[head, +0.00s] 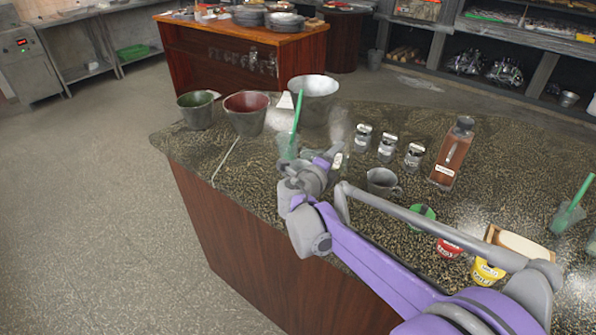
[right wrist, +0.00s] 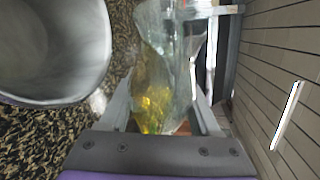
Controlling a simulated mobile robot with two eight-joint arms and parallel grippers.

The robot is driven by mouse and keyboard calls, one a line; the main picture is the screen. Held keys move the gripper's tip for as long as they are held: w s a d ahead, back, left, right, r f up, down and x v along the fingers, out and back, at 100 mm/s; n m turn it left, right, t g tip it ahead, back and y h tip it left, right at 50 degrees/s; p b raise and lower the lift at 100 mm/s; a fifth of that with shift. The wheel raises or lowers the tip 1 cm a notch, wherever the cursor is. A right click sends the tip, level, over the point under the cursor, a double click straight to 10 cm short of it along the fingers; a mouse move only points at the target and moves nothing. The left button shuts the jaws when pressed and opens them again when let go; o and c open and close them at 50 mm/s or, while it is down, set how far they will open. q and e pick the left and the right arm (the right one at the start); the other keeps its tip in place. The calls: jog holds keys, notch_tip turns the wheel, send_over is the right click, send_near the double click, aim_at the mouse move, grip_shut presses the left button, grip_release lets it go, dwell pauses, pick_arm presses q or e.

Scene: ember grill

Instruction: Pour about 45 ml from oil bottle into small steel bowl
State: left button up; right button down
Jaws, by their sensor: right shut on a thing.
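The oil bottle (right wrist: 155,95) is clear glass with yellow oil and sits between my right gripper's fingers (right wrist: 165,112) in the right wrist view. My right gripper (head: 325,165) is shut on it over the back part of the speckled counter. In the head view the bottle is mostly hidden by the gripper and hard to make out. A steel vessel (head: 313,92) with a pale inside stands just behind the gripper. A round steel vessel (right wrist: 50,45) lies beside the bottle in the right wrist view, apart from it. I cannot tell for sure which is the small steel bowl. My left gripper is out of view.
Green-lined (head: 197,110) and red-lined (head: 246,113) buckets stand at the counter's back left. A cup with a green-handled tool (head: 288,146) is beside my gripper. Several small jars (head: 387,147), a steel jug (head: 382,182) and a brown bottle (head: 452,155) stand to the right.

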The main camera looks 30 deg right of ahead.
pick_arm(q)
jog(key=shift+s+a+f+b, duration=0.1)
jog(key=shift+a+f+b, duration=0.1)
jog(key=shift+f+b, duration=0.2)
pick_arm(e)
jog(key=shift+f+n, duration=0.1)
jog(key=shift+n, duration=0.3)
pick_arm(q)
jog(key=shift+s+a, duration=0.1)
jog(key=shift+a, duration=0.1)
pick_arm(e)
jog(key=shift+r+n+h, duration=0.3)
jog(key=shift+r+h, duration=0.05)
jog(key=shift+h, duration=0.05)
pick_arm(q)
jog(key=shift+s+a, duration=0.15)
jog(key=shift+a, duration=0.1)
pick_arm(e)
jog(key=shift+r+n, duration=0.35)
jog(key=shift+n, duration=0.05)
dwell(0.4)
